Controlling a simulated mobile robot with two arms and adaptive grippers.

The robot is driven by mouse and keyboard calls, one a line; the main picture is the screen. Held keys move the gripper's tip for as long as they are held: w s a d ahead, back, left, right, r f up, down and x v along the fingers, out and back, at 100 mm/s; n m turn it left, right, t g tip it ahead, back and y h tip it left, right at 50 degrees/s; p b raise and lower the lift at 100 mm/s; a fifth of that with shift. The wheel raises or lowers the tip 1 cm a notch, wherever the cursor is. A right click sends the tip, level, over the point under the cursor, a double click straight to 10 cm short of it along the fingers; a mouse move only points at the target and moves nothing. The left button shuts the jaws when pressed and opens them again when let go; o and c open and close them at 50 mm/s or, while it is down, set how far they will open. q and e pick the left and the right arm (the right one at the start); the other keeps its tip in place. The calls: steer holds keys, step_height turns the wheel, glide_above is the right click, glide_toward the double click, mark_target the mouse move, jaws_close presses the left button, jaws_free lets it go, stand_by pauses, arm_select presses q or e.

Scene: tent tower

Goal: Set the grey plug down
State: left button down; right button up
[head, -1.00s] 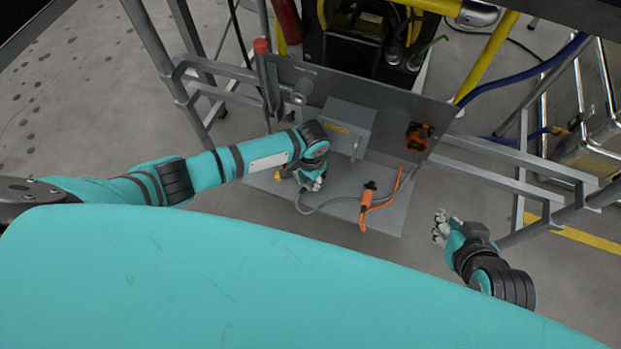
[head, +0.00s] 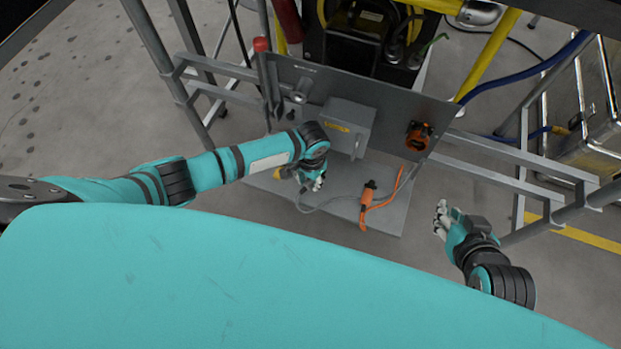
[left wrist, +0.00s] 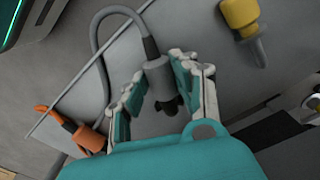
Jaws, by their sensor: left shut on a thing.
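The grey plug (left wrist: 158,76) is between the fingers of my left gripper (left wrist: 155,82) in the left wrist view, with its grey cable running up and left and its dark end toward the palm. My left gripper (head: 315,182) is shut on the plug, low over the left part of the grey shelf (head: 385,218) in the head view. The plug itself is mostly hidden there by the hand. I cannot tell if it touches the shelf. My right gripper (head: 440,220) is empty, its fingers spread, right of the shelf.
An orange plug (head: 368,191) with an orange cable lies right on the shelf. A yellow-handled piece (left wrist: 241,16) is close by my left gripper. A grey box (head: 347,123) and an orange socket (head: 418,135) are at the upright panel (head: 393,107). Bare shelf lies between.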

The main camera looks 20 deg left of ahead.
arm_select(q)
steer(key=c, duration=1)
jaws_free()
steer(key=shift+o, duration=0.3)
step_height(320, 180, up, 12)
steer(key=shift+d, duration=0.1)
